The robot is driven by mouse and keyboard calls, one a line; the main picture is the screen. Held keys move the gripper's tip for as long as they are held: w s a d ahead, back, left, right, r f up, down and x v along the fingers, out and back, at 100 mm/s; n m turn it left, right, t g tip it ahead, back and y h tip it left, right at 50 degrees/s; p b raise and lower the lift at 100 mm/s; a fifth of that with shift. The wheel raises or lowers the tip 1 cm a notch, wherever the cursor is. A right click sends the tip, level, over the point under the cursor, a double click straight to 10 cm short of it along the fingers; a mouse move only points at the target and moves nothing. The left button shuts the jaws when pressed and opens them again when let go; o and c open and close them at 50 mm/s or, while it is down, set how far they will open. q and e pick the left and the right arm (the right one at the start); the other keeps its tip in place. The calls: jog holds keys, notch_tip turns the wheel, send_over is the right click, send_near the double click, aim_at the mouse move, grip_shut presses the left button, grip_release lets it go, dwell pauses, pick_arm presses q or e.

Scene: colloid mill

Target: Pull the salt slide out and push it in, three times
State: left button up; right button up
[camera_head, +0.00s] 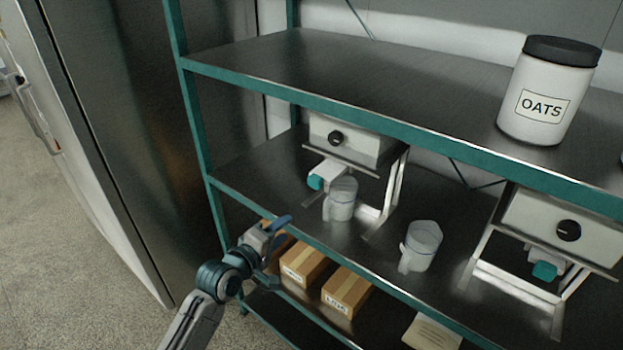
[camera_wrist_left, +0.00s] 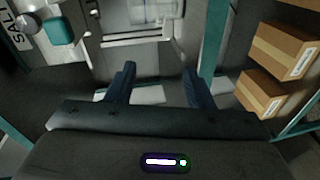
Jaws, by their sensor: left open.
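A white dispenser box (camera_head: 346,141) with a black dial stands on a metal stand on the middle shelf. A slide with a teal end (camera_head: 316,182) sticks out below it toward the front. That label cannot be read in the head view. My left gripper (camera_head: 279,252) is open and empty in front of the shelf edge, below and left of the teal end and apart from it. Its two fingers also show in the wrist view (camera_wrist_left: 159,76).
A clear jug (camera_head: 341,200) stands just right of the teal end. Another jug (camera_head: 422,246) stands farther right, before a second dispenser (camera_head: 560,225) with a teal end. Cardboard boxes (camera_head: 347,291) lie on the lower shelf. An OATS jar (camera_head: 546,92) stands on the upper shelf (camera_head: 400,80).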

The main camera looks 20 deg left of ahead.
pick_arm(q)
jog(key=t+h, duration=0.1)
jog(key=h, duration=0.1)
send_near(312, 184)
jog(key=shift+n, duration=0.3)
jog(key=p+x, duration=0.3)
jog(key=x, duration=0.8)
jog(key=shift+p, duration=0.3)
jog(key=shift+w+d, duration=0.1)
grip_shut()
